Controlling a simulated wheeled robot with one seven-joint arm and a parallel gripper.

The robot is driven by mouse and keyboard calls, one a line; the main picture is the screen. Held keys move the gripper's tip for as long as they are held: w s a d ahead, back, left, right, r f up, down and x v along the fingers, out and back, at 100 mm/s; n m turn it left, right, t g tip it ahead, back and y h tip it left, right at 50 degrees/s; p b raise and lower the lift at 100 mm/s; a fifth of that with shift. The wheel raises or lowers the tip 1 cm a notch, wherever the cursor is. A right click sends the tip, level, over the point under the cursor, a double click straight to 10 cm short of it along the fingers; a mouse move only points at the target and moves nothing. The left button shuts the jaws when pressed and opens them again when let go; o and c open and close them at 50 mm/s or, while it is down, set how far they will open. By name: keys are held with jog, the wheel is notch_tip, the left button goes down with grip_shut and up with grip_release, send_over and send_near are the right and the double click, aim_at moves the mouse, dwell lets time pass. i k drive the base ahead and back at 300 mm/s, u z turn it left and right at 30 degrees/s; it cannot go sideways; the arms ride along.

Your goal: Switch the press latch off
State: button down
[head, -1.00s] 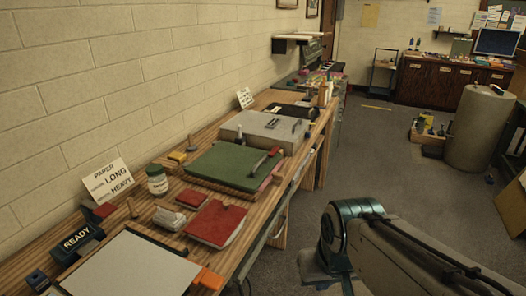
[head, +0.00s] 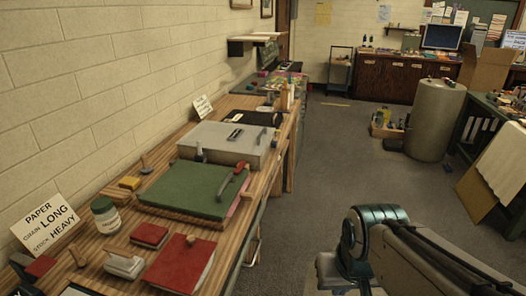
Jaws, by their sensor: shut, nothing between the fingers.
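A green flat press-like board (head: 185,188) lies on the long wooden bench at the left. A lever with a red grip (head: 233,180) stands at its right edge, tilted; I cannot tell for sure whether this is the press latch or which way it is set. A grey flat box (head: 250,152) behind it has a small dark fitting (head: 235,134) on its top, which is too small to read. My arm shows at the lower right, over the floor and apart from the bench. My gripper's fingers are not in view.
Red pads (head: 180,264), a jar (head: 105,214) and a lettered card (head: 45,221) crowd the near end of the bench (head: 262,187). A grey drum (head: 435,120) stands on the floor at the right. The floor (head: 310,215) between bench and drum is clear.

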aim_at(238, 170)
jog(key=z, duration=0.4)
jog(key=i, duration=1.4)
jog(key=u, duration=0.6)
